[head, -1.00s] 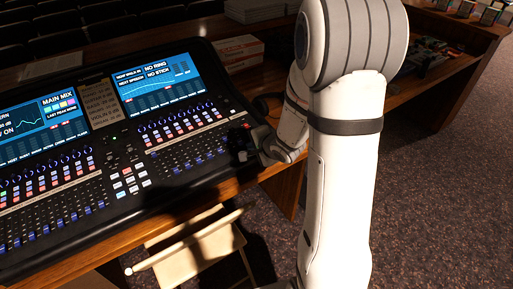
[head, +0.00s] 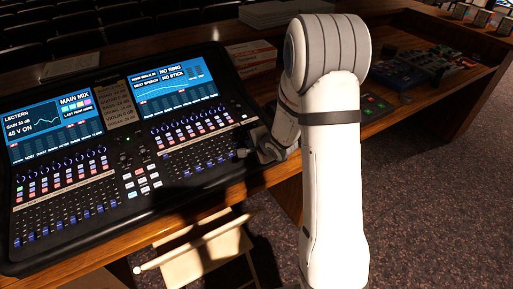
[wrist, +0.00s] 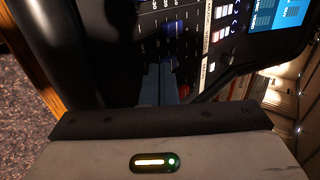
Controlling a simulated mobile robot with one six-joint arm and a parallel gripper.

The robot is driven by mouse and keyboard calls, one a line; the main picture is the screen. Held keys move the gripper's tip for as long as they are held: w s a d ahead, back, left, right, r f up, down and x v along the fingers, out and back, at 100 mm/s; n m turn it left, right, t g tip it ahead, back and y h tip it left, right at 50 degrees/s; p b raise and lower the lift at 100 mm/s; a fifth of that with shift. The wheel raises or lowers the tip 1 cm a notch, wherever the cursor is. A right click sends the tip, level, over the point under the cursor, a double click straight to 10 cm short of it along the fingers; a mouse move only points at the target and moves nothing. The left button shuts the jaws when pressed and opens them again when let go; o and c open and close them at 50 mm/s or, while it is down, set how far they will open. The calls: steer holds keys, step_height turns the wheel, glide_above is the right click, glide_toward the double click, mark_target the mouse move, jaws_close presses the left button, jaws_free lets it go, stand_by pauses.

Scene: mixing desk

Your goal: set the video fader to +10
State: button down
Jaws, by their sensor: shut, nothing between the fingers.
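The mixing desk (head: 110,190) is a black console with two lit screens and banks of faders with dark blue caps. My gripper (head: 247,153) is at the right end of the right fader bank (head: 195,155), low over the surface. Its jaws are shut and hold nothing. In the wrist view its dark fingers (wrist: 160,85) point into the fader area, in shadow. Fader caps (wrist: 168,22) and scale marks show beyond them. Contact with a cap is unclear.
A chair-like wooden frame with pale cloth (head: 205,255) stands in front of the desk. Boxes (head: 250,55) lie behind the console's right end. Another panel with green lit buttons (head: 375,103) is at the right. Carpeted floor (head: 440,200) is open at right.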

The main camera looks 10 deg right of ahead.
steer(key=w+p, duration=0.1)
steer(key=w, duration=0.1)
steer(key=w+a+p, duration=0.1)
steer(key=w, duration=0.1)
steer(key=w+a+r+p, duration=0.1)
steer(key=w, duration=0.1)
steer(key=shift+w, duration=0.25)
steer(key=shift+w+a+f, duration=0.1)
steer(key=shift+w+a, duration=0.05)
steer(key=shift+w, duration=0.1)
